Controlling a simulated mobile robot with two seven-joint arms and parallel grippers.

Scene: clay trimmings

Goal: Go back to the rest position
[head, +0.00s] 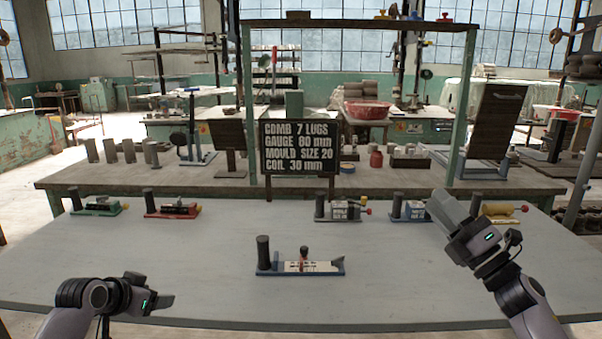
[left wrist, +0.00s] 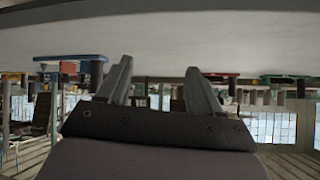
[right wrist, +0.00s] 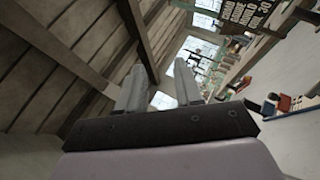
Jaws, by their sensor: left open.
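My left gripper (head: 160,303) is low at the front left of the grey table, with nothing between its jaws. In the left wrist view its two fingers (left wrist: 158,82) stand apart. My right gripper (head: 442,208) is raised over the right side of the table, pointing up and to the left. In the right wrist view its fingers (right wrist: 160,88) stand apart with nothing between them. A blue tool base with a dark cylinder (head: 264,252) and a white block (head: 300,266) sits at the table's middle, apart from both grippers.
Along the back of the grey table (head: 200,260) stand a green fixture (head: 98,207), a red one (head: 172,209), a grey one (head: 342,209), a blue one (head: 408,211) and a yellow one (head: 500,213). A black sign (head: 298,148) stands behind. The table's front is mostly clear.

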